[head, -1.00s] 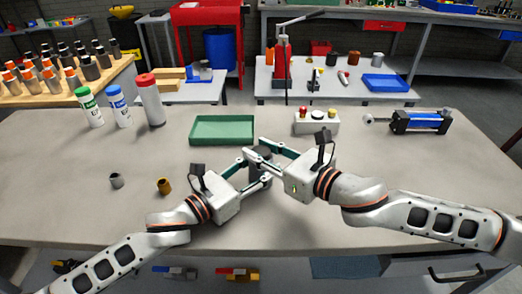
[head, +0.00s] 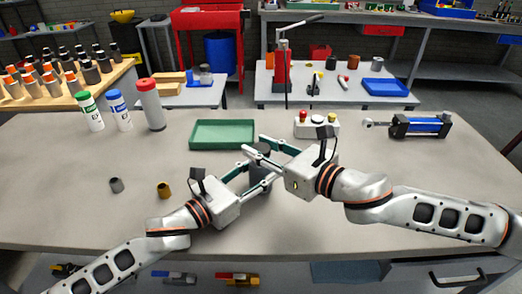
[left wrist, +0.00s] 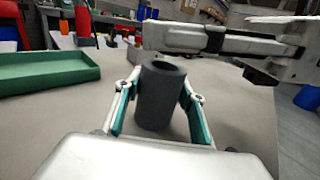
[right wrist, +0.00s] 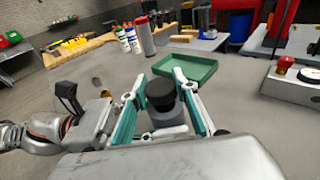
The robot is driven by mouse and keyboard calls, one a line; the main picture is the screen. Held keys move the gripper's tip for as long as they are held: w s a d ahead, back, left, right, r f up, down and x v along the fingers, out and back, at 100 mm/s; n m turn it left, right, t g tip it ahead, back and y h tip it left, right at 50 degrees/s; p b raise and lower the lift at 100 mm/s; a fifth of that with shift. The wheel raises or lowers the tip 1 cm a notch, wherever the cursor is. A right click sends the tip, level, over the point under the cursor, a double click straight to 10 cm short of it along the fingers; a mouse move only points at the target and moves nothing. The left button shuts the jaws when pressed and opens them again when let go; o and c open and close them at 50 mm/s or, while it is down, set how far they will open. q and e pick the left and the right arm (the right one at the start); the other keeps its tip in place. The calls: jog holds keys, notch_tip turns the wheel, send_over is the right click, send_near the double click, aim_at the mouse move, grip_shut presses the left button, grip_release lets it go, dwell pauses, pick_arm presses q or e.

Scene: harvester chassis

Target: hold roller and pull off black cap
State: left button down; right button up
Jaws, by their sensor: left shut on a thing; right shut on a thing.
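The dark grey roller (left wrist: 160,105) stands upright between the fingers of my left gripper (left wrist: 160,112), which is shut on its body. It also shows in the head view (head: 262,172), partly hidden by both grippers. My right gripper (right wrist: 160,100) comes in from the right, above the left fingers, and is shut around the cap. The fingers of both grippers lie close together and cross in the head view.
A green tray (head: 222,146) lies just behind the grippers. A button box (head: 318,131) and a blue cylinder unit (head: 415,125) stand at back right. A grey ring (head: 116,185) and a brass ring (head: 164,189) lie at left. The table's left side is mostly clear.

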aim_at(261, 147)
jog(key=shift+r, duration=0.15)
jog(key=shift+r, duration=1.95)
pick_arm(q)
jog(key=c, duration=1.2)
grip_release()
